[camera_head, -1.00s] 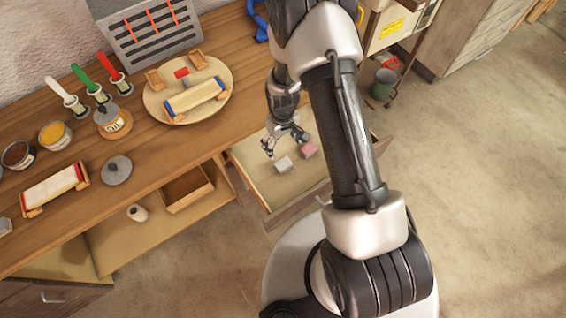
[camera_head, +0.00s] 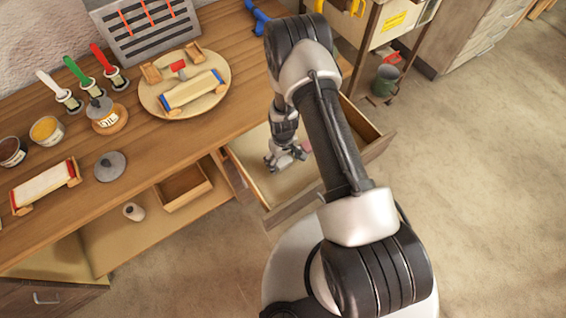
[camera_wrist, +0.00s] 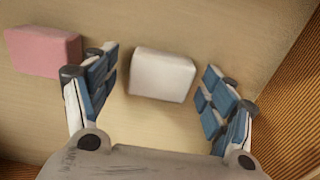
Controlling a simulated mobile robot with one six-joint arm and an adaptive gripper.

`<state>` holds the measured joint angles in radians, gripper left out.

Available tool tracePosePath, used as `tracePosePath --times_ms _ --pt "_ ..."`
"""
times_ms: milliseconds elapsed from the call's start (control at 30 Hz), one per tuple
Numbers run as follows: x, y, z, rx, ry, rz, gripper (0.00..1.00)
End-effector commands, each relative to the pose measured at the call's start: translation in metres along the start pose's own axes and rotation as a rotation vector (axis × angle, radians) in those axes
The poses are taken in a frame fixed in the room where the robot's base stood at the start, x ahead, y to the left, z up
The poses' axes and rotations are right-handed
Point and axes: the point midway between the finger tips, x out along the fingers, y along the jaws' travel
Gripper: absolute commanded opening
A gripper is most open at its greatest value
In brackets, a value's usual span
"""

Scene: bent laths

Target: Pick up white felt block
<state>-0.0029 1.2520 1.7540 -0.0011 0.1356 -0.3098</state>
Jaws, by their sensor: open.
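The white felt block (camera_wrist: 162,75) lies on the drawer floor in the wrist view, between the two blue-padded fingers of my gripper (camera_wrist: 158,88). The fingers are spread, with a gap on each side of the block. In the head view my gripper (camera_head: 285,160) is down inside the open drawer (camera_head: 290,208). There the white block is mostly hidden by the gripper, and I cannot make it out clearly.
A pink block (camera_wrist: 44,50) lies just left of the left finger in the wrist view. The drawer walls stand around the gripper. The workbench (camera_head: 140,150) above holds a round board (camera_head: 150,100), jars and brushes.

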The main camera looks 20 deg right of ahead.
Motion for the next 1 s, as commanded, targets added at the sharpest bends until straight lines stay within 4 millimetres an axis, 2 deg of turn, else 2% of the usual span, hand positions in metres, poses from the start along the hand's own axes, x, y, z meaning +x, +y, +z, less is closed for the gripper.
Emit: tracePosePath --times_ms 267,867,1000 --pt "0.0041 -0.0002 -0.0001 0.0 0.0 0.0 0.77" --pt "0.0039 -0.0002 0.0 0.0 0.0 0.0 0.37" --pt "0.0039 -0.0002 -0.0001 0.0 0.0 0.0 0.36"
